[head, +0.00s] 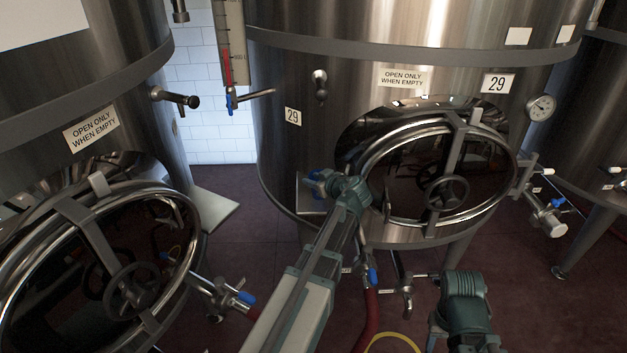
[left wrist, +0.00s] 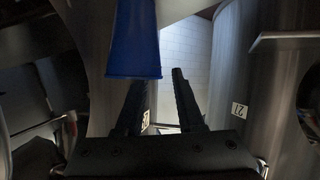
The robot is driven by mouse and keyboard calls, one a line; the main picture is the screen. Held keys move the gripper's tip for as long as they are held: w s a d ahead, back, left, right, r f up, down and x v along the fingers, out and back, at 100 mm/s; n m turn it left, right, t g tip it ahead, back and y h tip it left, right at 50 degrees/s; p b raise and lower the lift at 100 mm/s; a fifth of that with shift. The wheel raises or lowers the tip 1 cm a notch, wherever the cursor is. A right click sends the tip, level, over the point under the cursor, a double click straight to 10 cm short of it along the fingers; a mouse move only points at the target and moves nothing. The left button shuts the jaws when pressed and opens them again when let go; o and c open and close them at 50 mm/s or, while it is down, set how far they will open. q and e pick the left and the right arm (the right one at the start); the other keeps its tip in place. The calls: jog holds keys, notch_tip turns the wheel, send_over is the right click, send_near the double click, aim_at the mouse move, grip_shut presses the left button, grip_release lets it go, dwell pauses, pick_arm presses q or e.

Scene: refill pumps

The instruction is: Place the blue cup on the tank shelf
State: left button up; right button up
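The blue cup (left wrist: 132,40) shows large at the upper left of the left wrist view, with its wider end down in the picture. My left gripper (left wrist: 161,82) is open there; its two dark fingers stand apart with a gap between them. The cup overlaps the left finger's tip, and I cannot tell whether they touch. In the head view my left wrist (head: 345,190) is in front of the middle tank; its fingers are hidden or too small to tell. A flat grey shelf (head: 217,208) juts out between the two tanks. Of my right arm (head: 465,300) only a link shows at the bottom; its gripper is not visible.
The middle tank (head: 290,85) has a round hatch with a handwheel (head: 445,192). The left tank (head: 120,90) has a similar hatch. Taps, a gauge (head: 541,107) and a red hose (head: 366,320) stick out nearby. Dark red floor is open between the tanks.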

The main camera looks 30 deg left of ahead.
pick_arm(q)
jog(key=p+v, duration=0.4)
jog(key=v, duration=0.8)
jog(key=shift+p, duration=0.4)
jog(key=s+d+f+m+g+h+p, duration=0.1)
jog(key=s+d+f+m+g+h, duration=0.2)
jog(key=d, duration=1)
jog(key=s+d+f+m+g+h+p, duration=0.1)
jog(key=s+d+f+m+g+h, duration=0.2)
jog(key=s+d+f+m+h, duration=0.4)
jog(key=shift+s+d+f+m+g+p, duration=0.35)
jog(key=shift+s+d+m, duration=3)
jog(key=shift+s, duration=1.85)
